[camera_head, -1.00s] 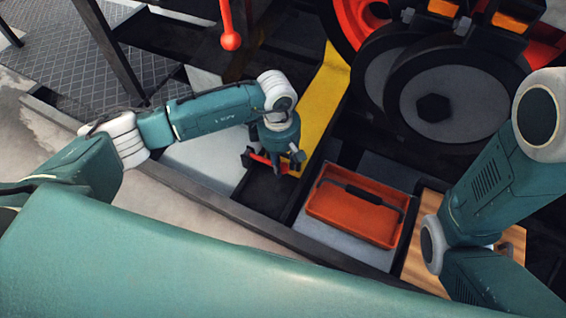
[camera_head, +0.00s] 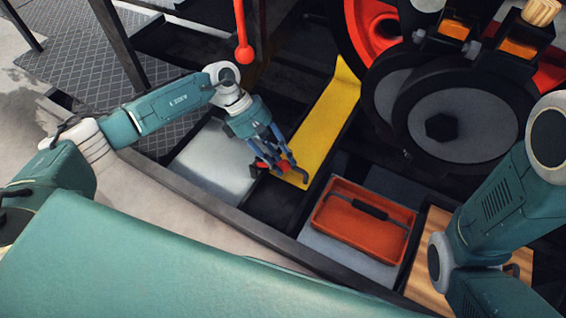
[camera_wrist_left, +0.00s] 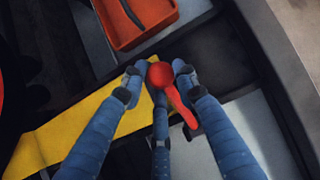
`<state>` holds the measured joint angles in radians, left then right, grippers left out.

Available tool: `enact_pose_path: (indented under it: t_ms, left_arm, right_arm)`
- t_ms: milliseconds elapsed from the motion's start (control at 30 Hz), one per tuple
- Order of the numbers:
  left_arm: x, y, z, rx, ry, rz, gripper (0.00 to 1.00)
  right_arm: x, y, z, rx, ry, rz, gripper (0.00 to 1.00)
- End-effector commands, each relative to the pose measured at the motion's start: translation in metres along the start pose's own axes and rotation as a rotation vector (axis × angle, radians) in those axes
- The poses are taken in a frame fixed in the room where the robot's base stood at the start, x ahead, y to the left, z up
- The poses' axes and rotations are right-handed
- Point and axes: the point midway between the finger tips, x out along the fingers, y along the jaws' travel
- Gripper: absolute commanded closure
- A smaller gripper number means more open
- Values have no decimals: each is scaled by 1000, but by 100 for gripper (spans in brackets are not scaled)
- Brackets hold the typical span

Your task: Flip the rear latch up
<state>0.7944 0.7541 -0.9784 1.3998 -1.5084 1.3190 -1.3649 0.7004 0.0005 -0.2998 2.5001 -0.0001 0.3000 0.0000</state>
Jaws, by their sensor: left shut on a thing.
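The red latch (camera_head: 291,166) with a round knob sits at the near end of the yellow plate (camera_head: 325,122) in the head view. In the left wrist view the latch's knob (camera_wrist_left: 160,74) is between the fingers, and its red arm slants down to the right. My left gripper (camera_head: 277,166) is shut on the latch, its blue fingers reaching down from the upper left; it also shows in the left wrist view (camera_wrist_left: 157,80). The fingers partly hide the latch's base. My right arm is at the right, its gripper out of view.
An orange tray (camera_head: 335,233) with a dark handle lies right of the latch. A wooden board (camera_head: 428,255) is beyond it at the right. A red-knobbed lever (camera_head: 244,52) hangs above. Large dark wheels (camera_head: 455,115) stand at upper right.

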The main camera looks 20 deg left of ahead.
Motion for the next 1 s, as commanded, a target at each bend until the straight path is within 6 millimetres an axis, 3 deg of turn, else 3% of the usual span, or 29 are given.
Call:
enact_pose_path:
  t_ms: [433, 467, 533, 867, 1000]
  left_arm:
    - [2, -6, 3, -7, -21, -18, 100]
    - [2, -6, 4, -7, -21, -18, 65]
    - [2, -6, 3, -6, -20, -18, 54]
    - [0, -3, 1, -5, -15, -10, 54]
    - [-11, -2, 0, -4, -14, -7, 54]
  right_arm:
    - [0, 0, 0, 0, 0, 0, 60]
    - [0, 0, 0, 0, -1, 0, 60]
    - [0, 0, 0, 0, -1, 0, 60]
    - [-1, 1, 1, 1, -3, 3, 60]
    - [-1, 0, 1, 1, -2, 3, 60]
